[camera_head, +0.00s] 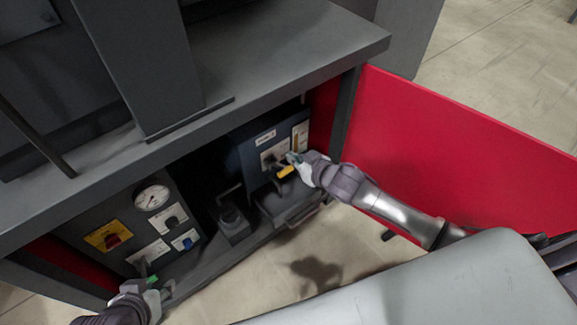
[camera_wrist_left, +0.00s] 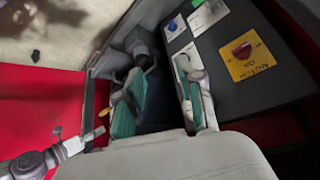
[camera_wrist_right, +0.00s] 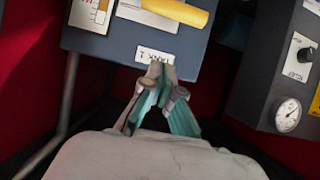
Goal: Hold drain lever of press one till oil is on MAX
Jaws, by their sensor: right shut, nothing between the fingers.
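The drain lever is a yellow handle (camera_head: 286,172) on the front of the blue-grey tank box (camera_head: 252,150) inside the cabinet. It also shows at the top of the right wrist view (camera_wrist_right: 178,11). My right gripper (camera_head: 292,159) is shut and empty at the box front; its teal fingertips (camera_wrist_right: 160,72) overlap the tank label (camera_wrist_right: 157,54), apart from the lever in that view. A sight gauge (camera_head: 300,136) with a yellow strip sits beside the lever; its level is too small to read. My left gripper (camera_head: 157,291) is open and empty by the control panel; it shows in its wrist view (camera_wrist_left: 160,100).
The control panel holds a round dial (camera_head: 151,197), a red motor knob on a yellow plate (camera_head: 108,236) and several switches. The grey press table (camera_head: 270,60) overhangs the cabinet. A red door (camera_head: 440,150) stands open at the right. Floor (camera_head: 270,270) shows in front.

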